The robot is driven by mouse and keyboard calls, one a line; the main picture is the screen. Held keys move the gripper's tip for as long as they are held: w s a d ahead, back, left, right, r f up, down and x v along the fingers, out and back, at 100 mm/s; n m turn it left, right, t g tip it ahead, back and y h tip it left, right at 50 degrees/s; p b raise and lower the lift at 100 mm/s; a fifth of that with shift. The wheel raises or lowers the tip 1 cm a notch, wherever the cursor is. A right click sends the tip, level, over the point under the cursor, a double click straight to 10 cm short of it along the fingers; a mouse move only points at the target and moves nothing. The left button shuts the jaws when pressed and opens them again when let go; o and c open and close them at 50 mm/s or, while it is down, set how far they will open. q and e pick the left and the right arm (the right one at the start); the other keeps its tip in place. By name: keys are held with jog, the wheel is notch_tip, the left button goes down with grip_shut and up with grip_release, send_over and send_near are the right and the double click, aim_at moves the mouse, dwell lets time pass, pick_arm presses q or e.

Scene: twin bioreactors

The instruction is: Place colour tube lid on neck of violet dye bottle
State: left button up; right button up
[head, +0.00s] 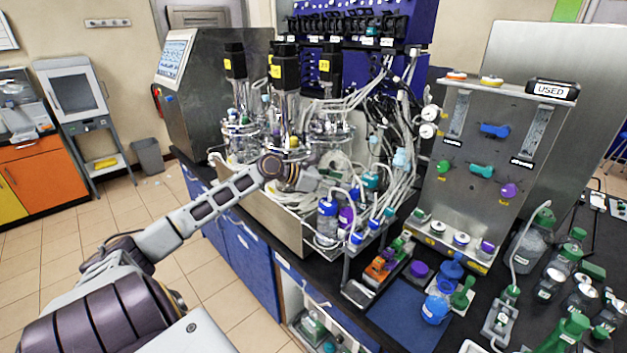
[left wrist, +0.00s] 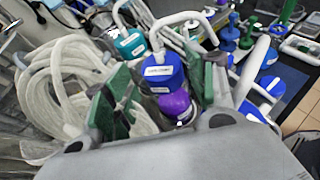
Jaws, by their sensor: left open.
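My left gripper (head: 308,178) is open at the tray of bottles beside the steel vessels. In the left wrist view its green-padded fingers (left wrist: 168,72) stand on either side of a blue labelled lid (left wrist: 162,76) with a white tube looping up from it. I cannot tell whether a pad touches it. A violet part (left wrist: 176,104), perhaps of the violet dye bottle, shows just below the lid; the gripper body hides what lies lower. In the head view a blue-lidded bottle (head: 327,222) stands with violet (head: 346,217) beside it. My right gripper is not in view.
Coiled clear tubing (left wrist: 60,85) crowds one side of the gripper. A teal lid (left wrist: 131,43) with a tube stands close by. A steel panel (head: 480,150) with valves stands to the right. A blue mat (head: 405,318) has clear room in front.

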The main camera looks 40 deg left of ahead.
pick_arm(q)
jog(key=v, duration=0.8)
dwell(0.5)
jog(key=shift+s+a, duration=0.1)
dwell(2.1)
jog(key=shift+c, duration=0.9)
